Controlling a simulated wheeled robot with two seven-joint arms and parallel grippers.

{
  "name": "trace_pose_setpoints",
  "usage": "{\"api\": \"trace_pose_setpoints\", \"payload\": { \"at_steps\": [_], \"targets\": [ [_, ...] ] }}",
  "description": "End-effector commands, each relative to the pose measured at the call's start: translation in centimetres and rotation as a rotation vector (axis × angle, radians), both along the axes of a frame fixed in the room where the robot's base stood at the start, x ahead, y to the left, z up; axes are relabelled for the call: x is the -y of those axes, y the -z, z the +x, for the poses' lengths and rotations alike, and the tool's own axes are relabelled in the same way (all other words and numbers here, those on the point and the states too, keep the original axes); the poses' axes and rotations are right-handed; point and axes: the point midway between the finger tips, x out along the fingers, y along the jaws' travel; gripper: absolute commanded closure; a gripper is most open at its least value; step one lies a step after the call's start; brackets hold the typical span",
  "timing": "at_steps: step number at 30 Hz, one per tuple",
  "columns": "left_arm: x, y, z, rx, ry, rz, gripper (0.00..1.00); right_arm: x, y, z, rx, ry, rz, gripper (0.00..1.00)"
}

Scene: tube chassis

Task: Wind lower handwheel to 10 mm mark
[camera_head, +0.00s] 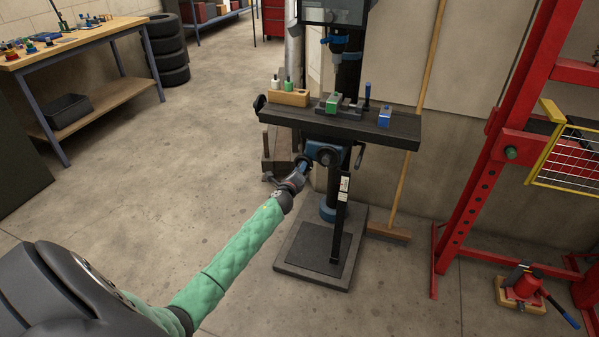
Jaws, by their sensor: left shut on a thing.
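The drill press stands in the middle, with a dark table (400,127) on a blue bracket (330,150). My left gripper (303,167) is below the table's left half, at the left side of the bracket. It is shut on the lower handwheel, which is small and mostly hidden behind the fingers. A dark upright bar with a white label (343,190) hangs below the bracket; its marks are too small to read. A black handwheel (260,104) sits at the table's left end. My right gripper is not in view.
A broom (404,190) leans behind. A red press frame (490,150) stands right; a workbench (80,40) is at left. The floor between is clear.

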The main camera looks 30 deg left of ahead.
Motion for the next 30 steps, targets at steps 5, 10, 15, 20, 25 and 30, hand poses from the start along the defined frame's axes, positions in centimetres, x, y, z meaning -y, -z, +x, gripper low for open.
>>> {"api": "trace_pose_setpoints", "payload": {
  "at_steps": [5, 10, 15, 20, 25, 30],
  "targets": [
    [-0.1, -0.5, 0.1, 0.046, 0.0, -0.163, 0.93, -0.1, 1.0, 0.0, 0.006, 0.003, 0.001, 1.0],
    [-0.1, -0.5, 0.1, 0.085, 0.0, -0.321, 0.93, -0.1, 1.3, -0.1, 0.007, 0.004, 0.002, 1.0],
    [-0.1, -0.6, 0.2, 0.124, 0.0, -0.476, 0.93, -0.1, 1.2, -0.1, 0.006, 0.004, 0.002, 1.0],
    [-0.1, -0.7, 0.2, 0.16, 0.001, -0.625, 0.93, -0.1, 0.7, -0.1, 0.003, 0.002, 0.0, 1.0],
    [-0.1, -0.8, 0.2, 0.199, 0.003, -0.78, 0.93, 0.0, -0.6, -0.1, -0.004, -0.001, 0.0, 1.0],
    [-0.1, -0.9, 0.2, 0.238, 0.003, -0.937, 0.93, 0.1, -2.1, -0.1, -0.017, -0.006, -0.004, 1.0]
  ]
}}
